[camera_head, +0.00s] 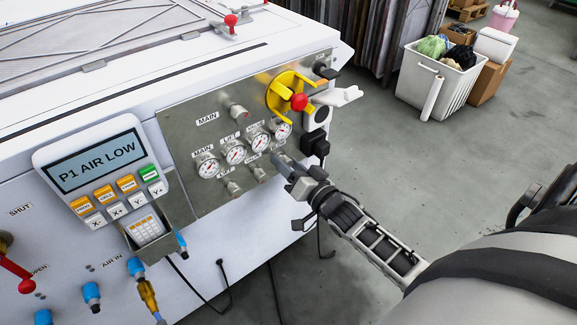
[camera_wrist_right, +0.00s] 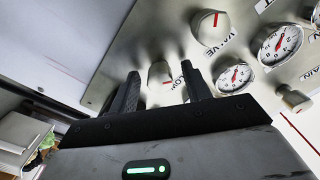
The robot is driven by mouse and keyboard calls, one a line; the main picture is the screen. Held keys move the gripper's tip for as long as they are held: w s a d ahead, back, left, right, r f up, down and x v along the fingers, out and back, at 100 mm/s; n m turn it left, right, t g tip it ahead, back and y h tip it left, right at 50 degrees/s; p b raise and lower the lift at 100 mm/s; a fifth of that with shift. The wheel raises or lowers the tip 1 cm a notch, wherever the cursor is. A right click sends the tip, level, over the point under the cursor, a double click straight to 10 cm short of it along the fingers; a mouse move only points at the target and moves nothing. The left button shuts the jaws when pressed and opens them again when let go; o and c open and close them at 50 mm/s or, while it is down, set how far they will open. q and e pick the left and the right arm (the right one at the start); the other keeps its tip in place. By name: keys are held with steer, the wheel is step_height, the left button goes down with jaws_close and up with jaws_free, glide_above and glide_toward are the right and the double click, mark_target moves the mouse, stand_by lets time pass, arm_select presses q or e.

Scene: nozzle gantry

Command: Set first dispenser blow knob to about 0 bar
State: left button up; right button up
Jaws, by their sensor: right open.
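The steel panel (camera_head: 185,130) carries several dial gauges with small metal knobs below them. In the right wrist view a round knob with a red mark (camera_wrist_right: 160,73) shows between my fingertips, beside a partly hidden label that seems to end in "LOW". I cannot tell whether the fingers touch it. My right gripper (camera_head: 283,162) is open at the panel's lower right and hides that knob in the head view. It also shows in the right wrist view (camera_wrist_right: 160,85). The blow gauge (camera_head: 282,130) is the rightmost; its reading is too small to tell. My left gripper is out of view.
Another knob (camera_wrist_right: 210,27) with a "VALVE" label sits close by in the wrist view. A keypad unit (camera_head: 100,165) reads "P1 AIR LOW".

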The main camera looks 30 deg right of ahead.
steer(key=shift+w, duration=0.1)
steer(key=c, duration=1)
